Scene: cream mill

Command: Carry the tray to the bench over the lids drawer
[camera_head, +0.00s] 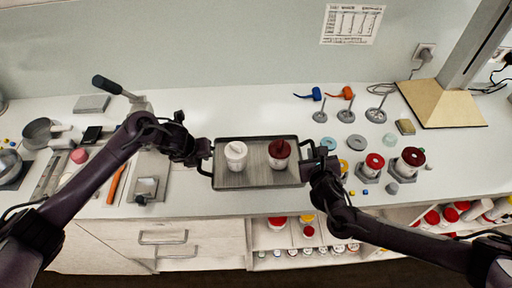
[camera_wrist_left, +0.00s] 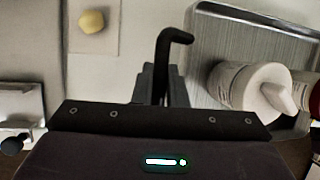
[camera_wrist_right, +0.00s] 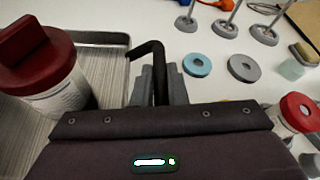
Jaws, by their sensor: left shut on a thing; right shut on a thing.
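The grey metal tray (camera_head: 258,181) is level over the middle of the white bench; I cannot tell whether it touches the top. On it stand a white jar with a white lid (camera_head: 236,156) and a jar with a dark red lid (camera_head: 279,153), both upright. My left gripper (camera_head: 206,160) is shut on the tray's left handle, a black bar also seen in the left wrist view (camera_wrist_left: 172,42). My right gripper (camera_head: 311,166) is shut on the right handle, which shows in the right wrist view (camera_wrist_right: 150,48). Drawers (camera_head: 165,240) are below the bench at left; I see no label.
Right of the tray are red-lidded pots (camera_head: 375,160), a blue ring (camera_head: 328,143) and metal stands (camera_head: 346,115). Left are an orange-handled tool (camera_head: 116,184), a metal block (camera_head: 147,187) and a scale (camera_head: 12,168). An open shelf with jars (camera_head: 278,222) is below. Bench behind the tray is clear.

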